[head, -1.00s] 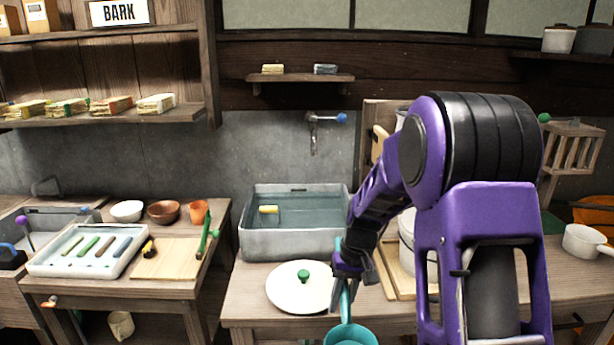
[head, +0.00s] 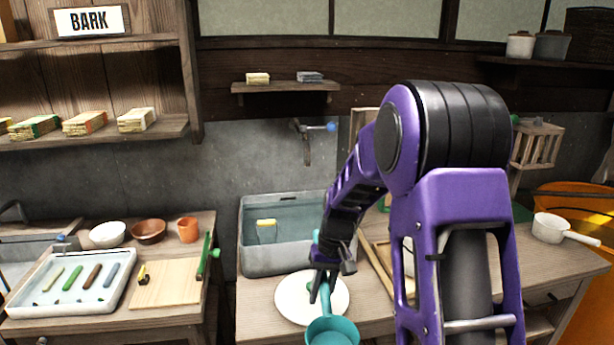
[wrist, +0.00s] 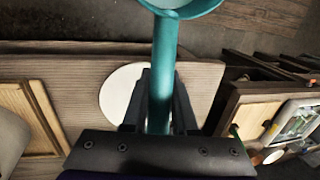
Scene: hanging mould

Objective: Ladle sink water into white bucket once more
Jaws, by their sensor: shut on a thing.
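My gripper (head: 322,278) is shut on the handle of a teal ladle (head: 333,332), in front of the sink and over the white lid. In the wrist view the ladle handle (wrist: 162,80) runs between my fingers, with the bowl cut off at the top edge. The grey sink (head: 270,264) holds water, and a small yellow thing (head: 266,223) shows in it. The white bucket (head: 409,258) stands to the right of the sink, mostly hidden behind my arm. I cannot tell whether the ladle bowl holds water.
The round white lid (head: 292,308) lies on the bench before the sink. A tap (head: 308,140) is on the wall above. A tray of tools (head: 38,300) and a board (head: 168,290) lie on the left table. A white saucepan (head: 549,228) stands at right.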

